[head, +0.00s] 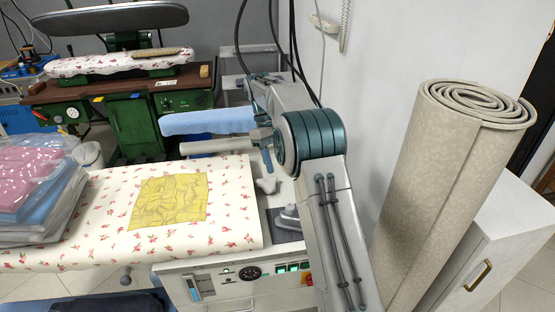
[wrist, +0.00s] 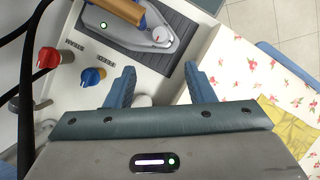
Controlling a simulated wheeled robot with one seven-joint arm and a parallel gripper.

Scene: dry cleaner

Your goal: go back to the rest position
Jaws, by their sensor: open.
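My gripper (wrist: 159,69) is open in the wrist view, with its two blue fingers apart and nothing held between them. It is over the white work surface beside the iron (wrist: 130,30), which rests on a dark ribbed pad (wrist: 185,45). A small white thing shows low between the fingers; I cannot tell what it is. In the head view my grey and teal arm rises from the bottom right and bends over the station. The iron (head: 288,217) is partly hidden behind it, and my fingers cannot be made out clearly there.
A yellow cloth (head: 170,201) lies on the floral ironing board (head: 110,245), left of my arm. Bagged clothes (head: 40,195) are stacked at far left. A rolled carpet (head: 440,190) leans at right beside a white cabinet (head: 500,240). A green press (head: 130,125) stands behind.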

